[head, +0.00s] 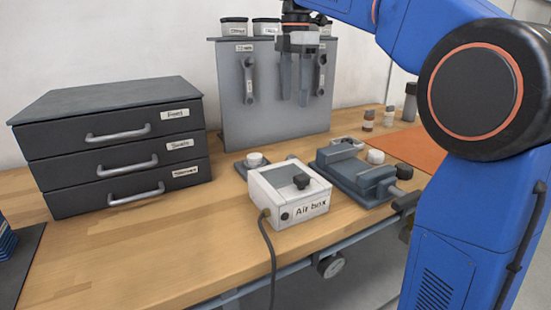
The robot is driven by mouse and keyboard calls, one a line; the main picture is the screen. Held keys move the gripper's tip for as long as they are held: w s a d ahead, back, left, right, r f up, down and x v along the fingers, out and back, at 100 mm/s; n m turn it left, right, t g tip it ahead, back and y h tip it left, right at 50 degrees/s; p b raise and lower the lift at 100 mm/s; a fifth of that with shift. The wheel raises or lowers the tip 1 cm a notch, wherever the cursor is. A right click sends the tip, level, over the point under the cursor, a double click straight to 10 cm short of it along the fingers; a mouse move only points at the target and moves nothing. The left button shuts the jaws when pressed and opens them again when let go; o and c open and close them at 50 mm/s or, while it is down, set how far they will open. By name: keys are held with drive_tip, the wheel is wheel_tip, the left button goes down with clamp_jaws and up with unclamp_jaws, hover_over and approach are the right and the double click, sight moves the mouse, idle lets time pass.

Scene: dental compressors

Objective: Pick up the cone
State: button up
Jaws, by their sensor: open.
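My gripper (294,93) points down, open and empty, in front of the upper grey upright panel (262,110). I cannot clearly make out a cone. A small white, round-topped piece (255,160) sits on a dark pad left of the Air box. Another small whitish piece (376,157) is by the grey vise (350,178). Both are too small to tell if either is a cone. My gripper is above and apart from both.
The white Air box (283,212) with a black knob and cable stands at the bench's front. A dark drawer cabinet (118,140) stands left. Tools hang on the panel, with tubs behind its top. Small bottles (389,117) stand back right. The wooden bench (180,235) is clear front left.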

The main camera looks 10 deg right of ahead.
hover_over(292, 156)
drive_tip(key=f, duration=1.1)
drive_tip(key=shift+s+a+f, duration=0.15)
drive_tip(key=shift+s+a, duration=0.05)
drive_tip(key=shift+s, duration=0.15)
drive_tip(key=shift+w+d+f, duration=0.1)
drive_tip(key=shift+f, duration=1.4)
drive_tip(key=shift+w+d+f, duration=0.1)
drive_tip(key=shift+f, duration=1.4)
drive_tip(key=shift+c, duration=0.3)
drive_tip(key=c, duration=1.2)
drive_tip(key=shift+o, duration=0.2)
